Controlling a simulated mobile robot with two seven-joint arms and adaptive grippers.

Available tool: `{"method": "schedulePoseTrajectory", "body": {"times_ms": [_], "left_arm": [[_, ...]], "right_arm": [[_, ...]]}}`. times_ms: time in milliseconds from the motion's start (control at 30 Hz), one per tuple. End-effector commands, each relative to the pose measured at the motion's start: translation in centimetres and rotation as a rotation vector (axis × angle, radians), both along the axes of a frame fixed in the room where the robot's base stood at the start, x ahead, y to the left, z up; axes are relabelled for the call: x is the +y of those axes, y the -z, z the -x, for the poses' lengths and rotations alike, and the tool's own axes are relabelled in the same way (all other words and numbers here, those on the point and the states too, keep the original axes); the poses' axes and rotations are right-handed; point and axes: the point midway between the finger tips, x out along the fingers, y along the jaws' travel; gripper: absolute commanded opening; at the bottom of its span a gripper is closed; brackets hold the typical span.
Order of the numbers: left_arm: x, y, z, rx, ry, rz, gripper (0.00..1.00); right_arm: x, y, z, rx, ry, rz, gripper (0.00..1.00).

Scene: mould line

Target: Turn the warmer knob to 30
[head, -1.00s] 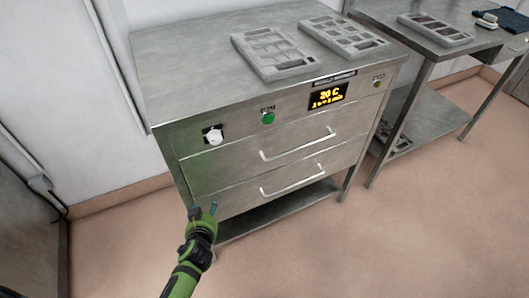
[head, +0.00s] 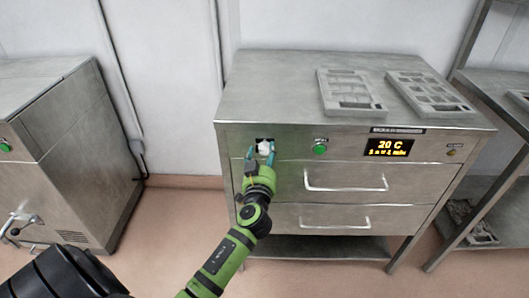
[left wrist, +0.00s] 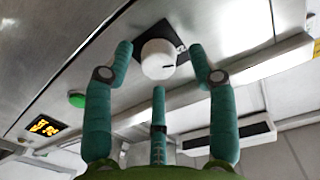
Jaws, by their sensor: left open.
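The warmer (head: 345,128) is a steel cabinet with two drawers. Its white knob (head: 264,146) sits on a dark square plate at the left of the front panel; it also shows in the left wrist view (left wrist: 158,58), with a short dark mark on it. The display (head: 389,147) reads 20 C. My left gripper (head: 260,153) is open just in front of the knob. In the left wrist view its teal fingers (left wrist: 160,75) stand around the knob with gaps to it. My right gripper is not in view.
A green button (head: 320,148) is right of the knob, with drawer handles (head: 346,185) below. Two grey moulds (head: 355,92) lie on the warmer top. Another steel cabinet (head: 65,140) stands at left, and a steel table (head: 505,105) at right.

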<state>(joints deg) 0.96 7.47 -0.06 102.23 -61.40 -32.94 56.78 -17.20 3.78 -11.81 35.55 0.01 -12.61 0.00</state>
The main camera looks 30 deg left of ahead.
Motion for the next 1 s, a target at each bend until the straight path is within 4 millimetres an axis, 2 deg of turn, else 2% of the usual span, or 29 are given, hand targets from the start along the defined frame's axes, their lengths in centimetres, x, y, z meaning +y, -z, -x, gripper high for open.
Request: {"method": "schedulePoseTrajectory", "body": {"times_ms": [100,367,400,467,500,533,1000], "left_arm": [[0.4,0.0,-0.7,0.0,0.0,-0.001,0.58],[0.5,0.1,-0.8,0.001,0.001,0.001,0.58],[0.5,0.1,-0.8,0.001,0.001,0.001,0.5],[0.5,0.1,-0.8,0.001,0.001,0.001,0.26],[0.4,0.1,-0.8,0.001,0.001,0.001,0.1],[0.4,0.1,-0.8,0.001,0.001,0.001,0.01],[0.5,-0.1,-0.8,0.035,0.001,-0.059,0.01]], "right_arm": [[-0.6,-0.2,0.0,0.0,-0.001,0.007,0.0],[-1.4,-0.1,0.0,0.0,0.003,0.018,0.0],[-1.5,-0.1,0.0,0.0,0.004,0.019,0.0],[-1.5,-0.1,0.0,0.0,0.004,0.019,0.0],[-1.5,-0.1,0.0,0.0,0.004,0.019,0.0],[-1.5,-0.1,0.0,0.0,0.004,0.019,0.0],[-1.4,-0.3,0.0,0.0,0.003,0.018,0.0]]}}
